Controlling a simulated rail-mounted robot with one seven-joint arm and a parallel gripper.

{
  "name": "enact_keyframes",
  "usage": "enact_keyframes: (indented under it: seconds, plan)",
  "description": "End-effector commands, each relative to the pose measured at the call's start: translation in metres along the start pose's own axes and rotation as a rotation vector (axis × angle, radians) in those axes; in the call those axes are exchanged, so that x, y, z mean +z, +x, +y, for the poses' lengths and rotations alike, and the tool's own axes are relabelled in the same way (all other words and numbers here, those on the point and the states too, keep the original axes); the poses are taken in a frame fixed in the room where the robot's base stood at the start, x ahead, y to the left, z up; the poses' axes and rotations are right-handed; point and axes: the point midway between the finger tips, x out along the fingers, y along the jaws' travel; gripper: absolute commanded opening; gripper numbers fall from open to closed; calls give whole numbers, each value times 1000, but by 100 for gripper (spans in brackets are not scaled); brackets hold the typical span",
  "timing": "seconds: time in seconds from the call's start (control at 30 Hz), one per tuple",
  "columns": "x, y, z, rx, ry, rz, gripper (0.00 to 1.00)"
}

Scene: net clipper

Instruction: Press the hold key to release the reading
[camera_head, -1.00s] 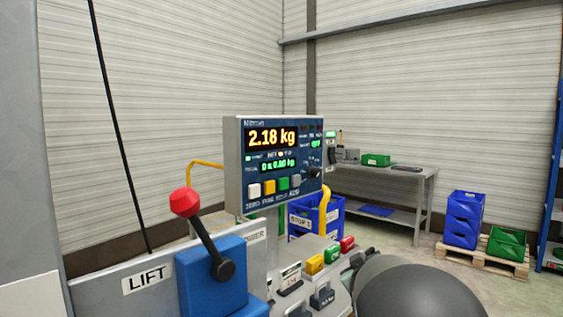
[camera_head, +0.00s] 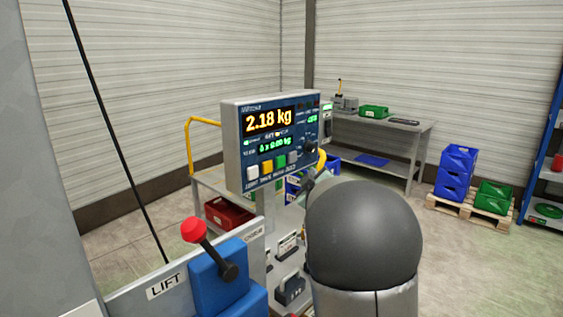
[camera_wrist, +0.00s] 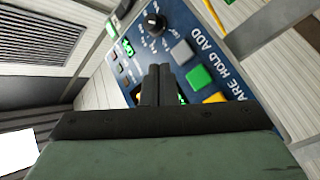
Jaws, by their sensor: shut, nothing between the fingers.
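The weighing indicator (camera_head: 232,150) is a grey box with a blue front, standing at mid-height in the head view. Its display (camera_head: 268,121) reads 2.18 kg in yellow. A row of white, yellow, green and grey keys runs along the lower front. The green hold key (camera_head: 281,161) is third from the left; in the wrist view it (camera_wrist: 198,77) sits beside the word HOLD, between the grey and yellow keys. My gripper (camera_wrist: 157,70) is shut and empty, its fingertips overlapping the panel beside the green and grey keys. Contact cannot be told. My arm hides much of it in the head view.
A blue lift lever box with a red knob (camera_head: 194,230) stands at front left. A black knob (camera_wrist: 154,24) is on the panel near my fingers. A yellow rail (camera_head: 190,148) and a red crate (camera_head: 228,213) are behind the indicator. A workbench (camera_head: 395,125) stands farther back.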

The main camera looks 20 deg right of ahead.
Motion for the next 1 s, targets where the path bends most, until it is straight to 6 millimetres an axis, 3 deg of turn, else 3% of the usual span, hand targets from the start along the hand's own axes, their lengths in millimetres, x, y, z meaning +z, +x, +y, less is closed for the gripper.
enact_keyframes:
  seconds: [0.27, 0.7, 1.0]
  plan:
    - [-13, 15, -9, -3, 0, 1, 0]
    - [-39, 54, -40, 0, -1, 1, 0]
    - [-45, 61, -45, 0, 1, 0, 0]
